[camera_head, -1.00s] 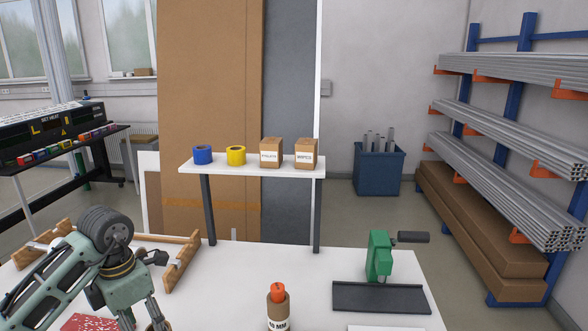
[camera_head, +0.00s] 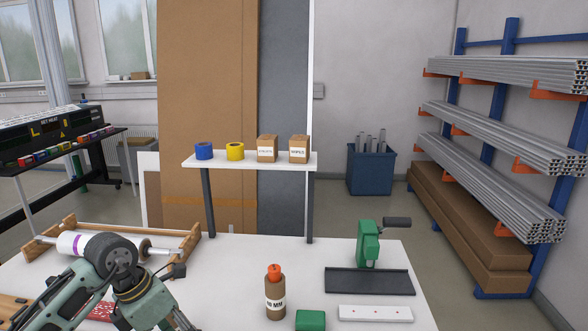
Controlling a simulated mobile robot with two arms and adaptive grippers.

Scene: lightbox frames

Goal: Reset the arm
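My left arm comes in from the lower left over the white table (camera_head: 225,265). Its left gripper (camera_head: 176,322) points down at the bottom edge of the head view. The fingertips are cut off by the picture edge, so I cannot see whether they are open or hold anything. My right arm and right gripper are not in view.
A wooden roll holder (camera_head: 188,243) with a white roll (camera_head: 85,244) stands behind my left arm. A brown bottle with an orange top (camera_head: 275,297), a green block (camera_head: 310,320), a white strip (camera_head: 375,313) and a green press on a dark base (camera_head: 370,283) stand to the right. A shelf (camera_head: 225,162) rises behind.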

